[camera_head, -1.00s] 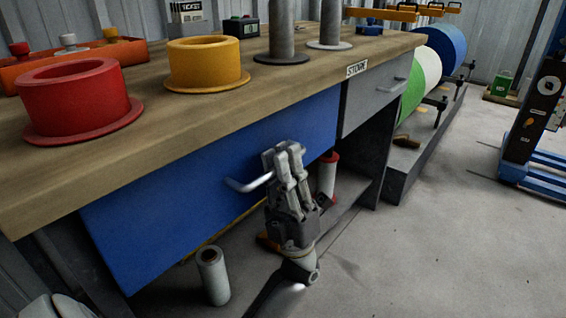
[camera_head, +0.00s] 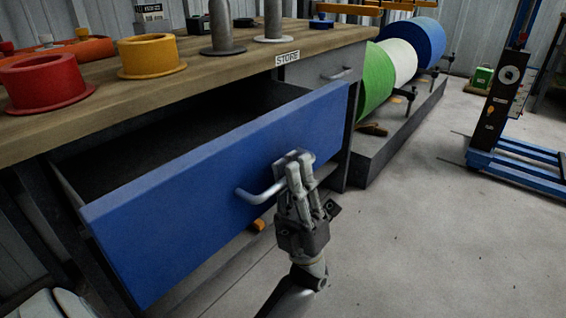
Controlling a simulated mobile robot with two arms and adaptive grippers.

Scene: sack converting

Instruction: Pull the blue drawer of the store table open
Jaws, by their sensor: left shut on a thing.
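The blue drawer (camera_head: 200,195) of the store table (camera_head: 130,92) stands well out from under the tabletop, and its dark inside shows behind the front panel. A bent metal handle (camera_head: 255,196) sits on the panel. My left gripper (camera_head: 292,160) is shut on the right part of this handle, and its fingers hide that end. A STORE label (camera_head: 287,58) is on the tabletop's edge. My right gripper is not in view.
Red (camera_head: 45,82) and yellow (camera_head: 150,56) flanged rings stand on the tabletop. A grey drawer (camera_head: 325,72) is shut at the right. Green, white and blue rolls (camera_head: 398,62) lie beyond on a low base. A blue-based lift (camera_head: 515,165) stands at right. The floor (camera_head: 420,240) between is clear.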

